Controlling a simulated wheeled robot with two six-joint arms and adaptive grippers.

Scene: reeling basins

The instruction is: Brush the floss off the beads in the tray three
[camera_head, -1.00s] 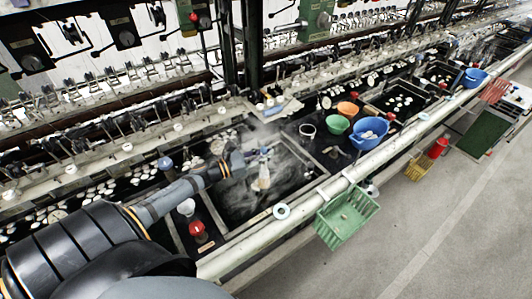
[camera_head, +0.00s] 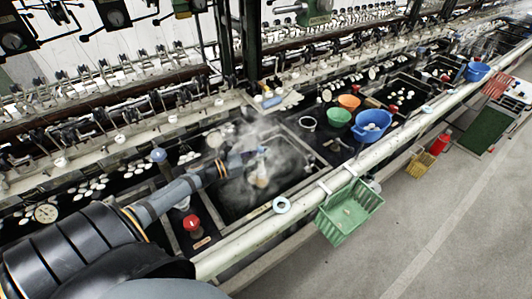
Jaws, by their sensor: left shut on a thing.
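My left gripper (camera_head: 248,156) reaches in from the left over a dark, steaming basin (camera_head: 232,206). It is shut on a small brush (camera_head: 262,179), whose pale head hangs down over the basin. Steam blurs the fingertips and the basin's contents, so I cannot make out beads or floss in it, or whether the brush touches anything. I cannot tell from a label whether this basin is tray three. My right gripper is not in view.
A metal rail (camera_head: 300,203) runs along the front, with a white ring (camera_head: 281,205) on it and a green basket (camera_head: 349,210) hanging outside. A red knob (camera_head: 192,223) stands left of the basin. Green (camera_head: 340,116), orange (camera_head: 349,102) and blue (camera_head: 372,125) bowls stand to the right.

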